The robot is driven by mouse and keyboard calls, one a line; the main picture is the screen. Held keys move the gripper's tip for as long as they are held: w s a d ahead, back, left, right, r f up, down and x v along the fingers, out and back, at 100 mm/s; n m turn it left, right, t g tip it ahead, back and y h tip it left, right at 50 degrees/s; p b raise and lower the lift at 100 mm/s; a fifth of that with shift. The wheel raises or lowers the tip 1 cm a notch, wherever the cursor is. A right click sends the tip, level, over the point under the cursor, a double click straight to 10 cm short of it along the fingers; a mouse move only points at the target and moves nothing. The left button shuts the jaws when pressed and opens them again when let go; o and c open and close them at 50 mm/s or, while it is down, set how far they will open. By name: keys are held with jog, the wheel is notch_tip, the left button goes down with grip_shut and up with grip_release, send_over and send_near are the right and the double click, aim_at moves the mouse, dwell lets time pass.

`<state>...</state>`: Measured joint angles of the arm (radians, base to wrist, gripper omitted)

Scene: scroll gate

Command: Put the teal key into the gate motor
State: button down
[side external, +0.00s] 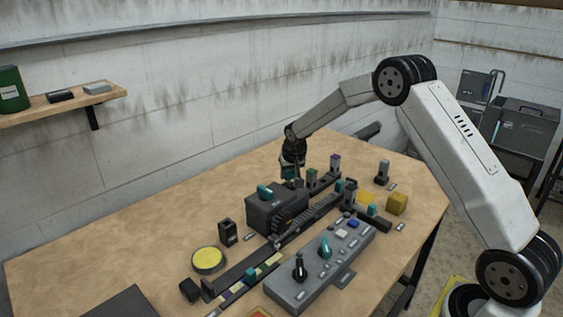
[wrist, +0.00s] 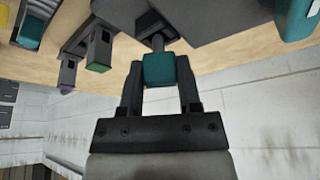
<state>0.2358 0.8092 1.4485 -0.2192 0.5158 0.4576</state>
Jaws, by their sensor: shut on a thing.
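The teal key (wrist: 160,70) is between the two fingers of my gripper (wrist: 160,88) in the wrist view, with its dark shaft pointing away from the palm. The shaft's far end meets dark parts, and I cannot tell whether it sits in anything. In the side view my gripper (side external: 292,177) points down just behind the dark gate motor (side external: 277,212), and the key is mostly hidden there. The motor has a teal knob (side external: 265,190) on top. A grey body, likely the motor, shows at the top of the wrist view (wrist: 215,15).
Posts with a green top (side external: 312,173) and a purple top (side external: 335,159) stand right of my gripper. The table's left part (side external: 110,250) is mostly clear.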

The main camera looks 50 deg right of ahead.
jog(key=shift+f, duration=0.85)
dwell(0.5)
grip_release()
dwell(0.3)
jog(key=shift+r, duration=0.2)
jog(key=shift+r, duration=3.3)
